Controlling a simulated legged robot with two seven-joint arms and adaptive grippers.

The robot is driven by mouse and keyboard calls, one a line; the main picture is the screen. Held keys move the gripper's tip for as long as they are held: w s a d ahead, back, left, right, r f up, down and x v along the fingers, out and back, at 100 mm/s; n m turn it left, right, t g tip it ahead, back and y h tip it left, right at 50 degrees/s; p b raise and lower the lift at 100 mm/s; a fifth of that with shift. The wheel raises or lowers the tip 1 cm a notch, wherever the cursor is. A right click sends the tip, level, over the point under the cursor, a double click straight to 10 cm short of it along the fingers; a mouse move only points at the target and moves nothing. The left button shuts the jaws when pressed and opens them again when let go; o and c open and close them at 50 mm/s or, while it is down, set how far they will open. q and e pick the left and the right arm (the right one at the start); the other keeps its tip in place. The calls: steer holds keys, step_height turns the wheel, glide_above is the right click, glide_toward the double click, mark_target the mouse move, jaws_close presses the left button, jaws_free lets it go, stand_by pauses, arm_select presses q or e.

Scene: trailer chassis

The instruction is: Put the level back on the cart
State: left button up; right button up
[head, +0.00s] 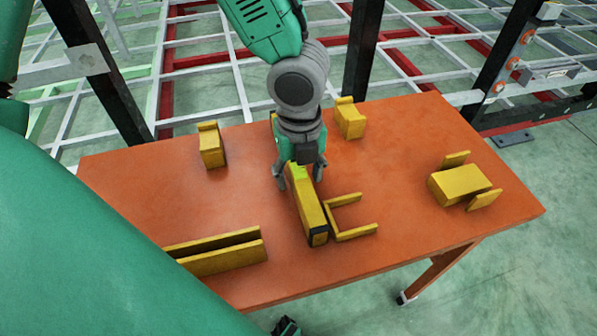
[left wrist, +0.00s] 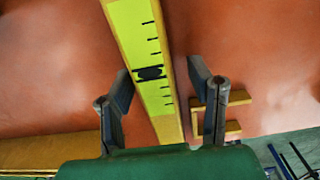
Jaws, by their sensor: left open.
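The level (head: 311,208) is a long yellow bar with a dark end cap. It appears to lie on the orange cart top (head: 400,150), near its middle, just left of a U-shaped yellow bracket. In the left wrist view the level (left wrist: 146,60) shows a yellow-green face with black marks and runs between my fingers. My left gripper (head: 299,178) is open, coming down from above with one finger on each side of the level. It also shows in the left wrist view (left wrist: 161,92), with gaps between fingers and bar. The level's far end is partly hidden behind my gripper.
The U-shaped bracket (head: 352,228) sits close to the level's right side. Other yellow holders stand at the back left (head: 211,146), back right (head: 349,118), right (head: 462,184) and front left (head: 222,256). A white and red frame (head: 190,60) lies behind the cart.

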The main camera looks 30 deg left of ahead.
mark_target(302, 170)
arm_select(q)
steer(key=shift+d+r, duration=0.2)
steer(key=shift+d, duration=0.05)
steer(key=r+p, duration=0.1)
steer(key=r, duration=0.2)
steer(key=r+p, duration=0.1)
steer(key=r, duration=0.3)
steer(key=a+r+p, duration=0.1)
steer(key=r+p, duration=0.1)
steer(key=r, duration=0.2)
steer(key=shift+d+r, duration=0.35)
steer(key=shift+d, duration=0.15)
